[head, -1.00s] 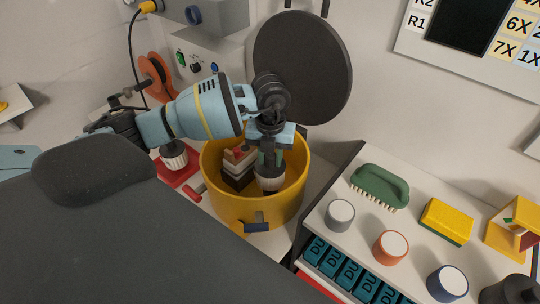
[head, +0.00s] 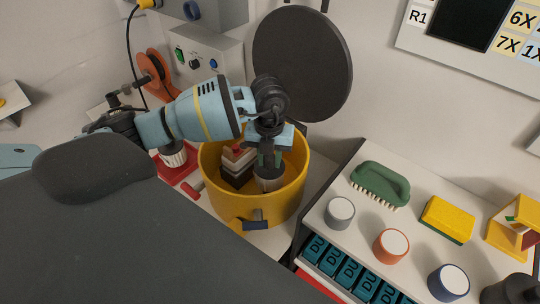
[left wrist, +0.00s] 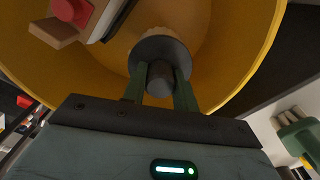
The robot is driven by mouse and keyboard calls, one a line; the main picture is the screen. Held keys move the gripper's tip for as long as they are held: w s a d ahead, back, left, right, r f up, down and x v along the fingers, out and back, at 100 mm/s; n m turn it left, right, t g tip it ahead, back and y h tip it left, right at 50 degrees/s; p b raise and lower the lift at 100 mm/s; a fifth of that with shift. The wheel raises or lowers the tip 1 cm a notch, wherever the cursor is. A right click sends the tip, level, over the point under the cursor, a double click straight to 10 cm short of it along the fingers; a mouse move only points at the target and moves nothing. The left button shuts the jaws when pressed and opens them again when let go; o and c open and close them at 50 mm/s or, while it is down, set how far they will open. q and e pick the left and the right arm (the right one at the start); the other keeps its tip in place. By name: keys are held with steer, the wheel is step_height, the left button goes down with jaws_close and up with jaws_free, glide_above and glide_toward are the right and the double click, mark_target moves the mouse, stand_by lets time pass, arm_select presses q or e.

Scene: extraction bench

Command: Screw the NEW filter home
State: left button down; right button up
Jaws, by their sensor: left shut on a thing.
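A yellow open drum (head: 225,200) stands at the bench edge. My left gripper (head: 269,158) reaches down into it and is shut on the dark top knob of a ribbed filter (head: 270,182) low inside. The left wrist view shows the green fingers (left wrist: 160,92) on either side of the knob, with the filter's dark round cap (left wrist: 160,47) below. Whether the filter is seated is hidden. A second, pale ribbed filter (head: 174,157) with a dark top stands on a red base (head: 176,176) left of the drum. No label tells which filter is new. My right gripper is out of view.
A block-shaped part with a red top (head: 238,165) is inside the drum, close left of the filter. The round dark lid (head: 303,65) stands raised behind. A shelf on the right holds a green brush (head: 379,184), a sponge (head: 447,219) and several jars.

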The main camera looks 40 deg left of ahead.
arm_select(q)
steer(key=shift+f, duration=0.55)
steer(key=c, duration=1)
jaws_free()
steer(key=shift+r, duration=0.1)
step_height(320, 180, up, 8)
steer(key=shift+f, duration=0.2)
